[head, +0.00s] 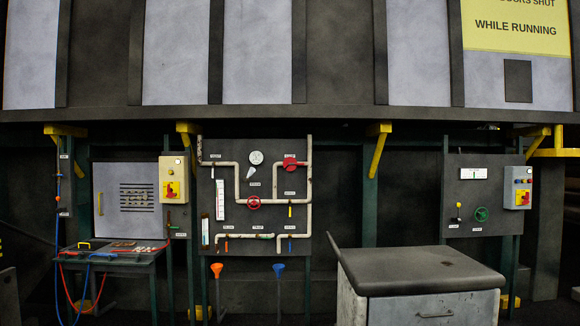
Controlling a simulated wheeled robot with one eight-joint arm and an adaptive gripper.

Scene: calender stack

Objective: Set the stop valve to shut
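A grey panel (270,180) of white pipes stands at the middle of the head view. It carries a red handwheel (253,203), a red fitting (290,163) at the upper right, and small yellow (290,211), orange (227,246) and blue (290,246) handles. A green handwheel (481,214) is on another panel (455,180) at the right. The labels are too small to read, so I cannot tell which of these is the stop valve, or its setting. My gripper is not in view.
A cabinet with a drawer (434,308) stands in front at the right. A table (110,257) with hoses is at the left. Switch boxes with red-and-yellow knobs (171,189) (522,197) hang on both sides. Yellow brackets (378,145) jut out above. Orange (217,270) and blue (279,270) funnels stand below the pipes.

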